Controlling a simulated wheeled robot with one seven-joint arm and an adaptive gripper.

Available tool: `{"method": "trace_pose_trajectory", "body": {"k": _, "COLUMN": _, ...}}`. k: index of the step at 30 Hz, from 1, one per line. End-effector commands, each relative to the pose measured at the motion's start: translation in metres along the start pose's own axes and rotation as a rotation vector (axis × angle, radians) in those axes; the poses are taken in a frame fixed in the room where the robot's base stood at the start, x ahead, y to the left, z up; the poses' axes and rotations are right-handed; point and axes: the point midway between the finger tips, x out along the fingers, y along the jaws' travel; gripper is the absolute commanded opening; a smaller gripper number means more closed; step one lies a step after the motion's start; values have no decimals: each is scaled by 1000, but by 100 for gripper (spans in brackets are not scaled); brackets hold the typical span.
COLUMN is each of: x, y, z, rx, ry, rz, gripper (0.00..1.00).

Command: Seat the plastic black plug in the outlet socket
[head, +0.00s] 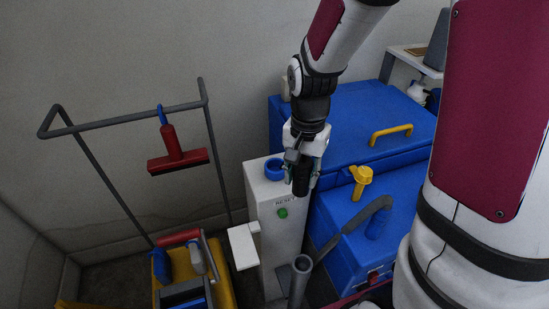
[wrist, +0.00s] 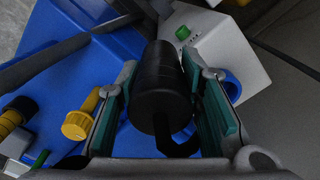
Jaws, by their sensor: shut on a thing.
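The black plastic plug (head: 301,181) is a dark cylinder that hangs below my gripper (head: 300,160) in the head view. In the wrist view the plug (wrist: 162,85) lies between the two green-padded fingers, and my gripper (wrist: 164,105) is shut on it. A thin black piece curves out from its near end. In the head view it is in front of the white RESET post, near its top. A blue ring (head: 274,169) sits on the post's top, to the left of the plug. I cannot tell which part is the outlet socket.
The white post (head: 280,240) has a green button (head: 283,213). Blue machines (head: 345,245) with a yellow tap (head: 361,178) stand to the right. A grey pipe (head: 300,280) rises in front. A red squeegee (head: 178,155) hangs on a grey rail at left, above a yellow cart (head: 215,270).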

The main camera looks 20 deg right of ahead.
Motion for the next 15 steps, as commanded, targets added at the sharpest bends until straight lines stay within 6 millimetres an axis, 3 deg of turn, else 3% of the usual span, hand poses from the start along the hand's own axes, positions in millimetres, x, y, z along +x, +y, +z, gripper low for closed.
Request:
{"method": "trace_pose_trajectory", "body": {"k": 9, "x": 8, "y": -64, "z": -45, "rx": -2, "ry": 0, "rz": -1, "gripper": 5}}
{"method": "trace_pose_trajectory", "body": {"k": 15, "x": 10, "y": -88, "z": -62, "rx": -3, "ry": 0, "rz": 0, "gripper": 5}}
